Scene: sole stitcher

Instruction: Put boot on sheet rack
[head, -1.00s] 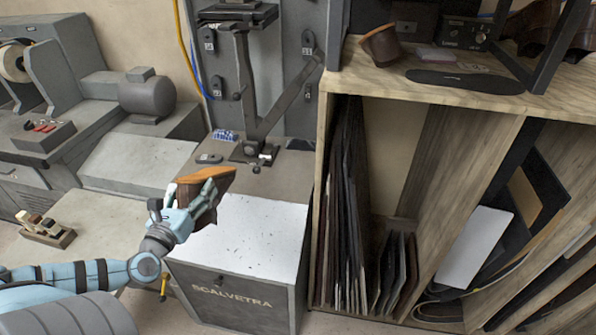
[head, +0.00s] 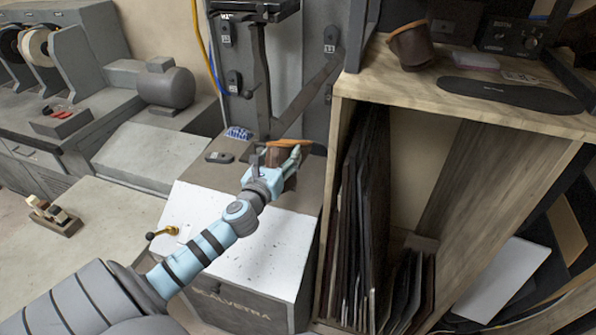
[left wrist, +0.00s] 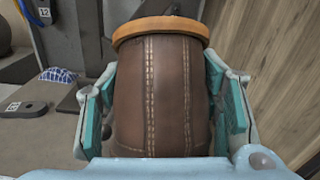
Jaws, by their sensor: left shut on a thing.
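The brown leather boot (head: 274,156) with an orange sole is held by my left gripper (head: 280,170). In the left wrist view the boot (left wrist: 160,100) is sole-up, its stitched upper between the two teal-padded fingers of the left gripper (left wrist: 163,108). The gripper is shut on it. The boot is above the grey machine, left of the rack and apart from it as far as I can see. The wooden sheet rack (head: 405,98) stands to the right, with upright dark sheets (head: 365,220) inside. My right gripper is not in view.
The top's front left part is clear. The stitching machine's dark arm (head: 262,75) rises behind the boot.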

